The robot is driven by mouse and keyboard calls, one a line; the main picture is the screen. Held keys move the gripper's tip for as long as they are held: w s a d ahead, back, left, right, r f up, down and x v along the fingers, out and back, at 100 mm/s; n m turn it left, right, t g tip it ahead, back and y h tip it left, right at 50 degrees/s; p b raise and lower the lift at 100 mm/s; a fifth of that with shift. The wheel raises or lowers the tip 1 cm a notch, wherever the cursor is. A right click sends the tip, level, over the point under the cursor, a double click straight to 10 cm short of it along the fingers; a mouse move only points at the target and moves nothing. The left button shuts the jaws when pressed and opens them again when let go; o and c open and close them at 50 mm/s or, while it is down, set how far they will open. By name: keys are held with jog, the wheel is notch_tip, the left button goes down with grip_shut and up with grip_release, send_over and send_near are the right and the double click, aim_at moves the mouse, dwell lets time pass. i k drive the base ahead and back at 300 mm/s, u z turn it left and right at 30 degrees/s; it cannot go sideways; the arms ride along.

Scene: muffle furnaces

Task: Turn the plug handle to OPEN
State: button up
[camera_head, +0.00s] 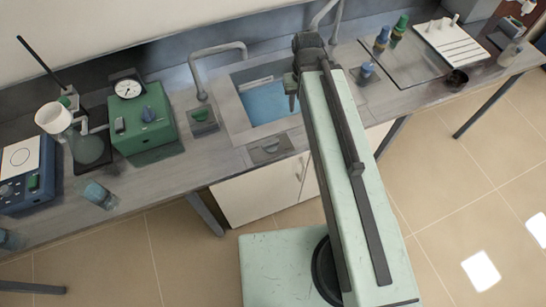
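The sink (234,106) is set in the bench, with blue water or a blue bottom (268,103) showing in it. My gripper (291,93) hangs over the sink's right part, apart from both handles. Its fingers are small and dark, and I cannot tell if they are open.
Grey taps (213,62) rise behind the sink. A green box with a dial (143,122) and a flask (88,148) stand on the left. The floor in front is clear.

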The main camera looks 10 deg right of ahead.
aim_at(271, 147)
jog(key=z, duration=1.85)
jog(key=k, duration=1.95)
jog(key=u, duration=2.35)
jog(key=i, duration=1)
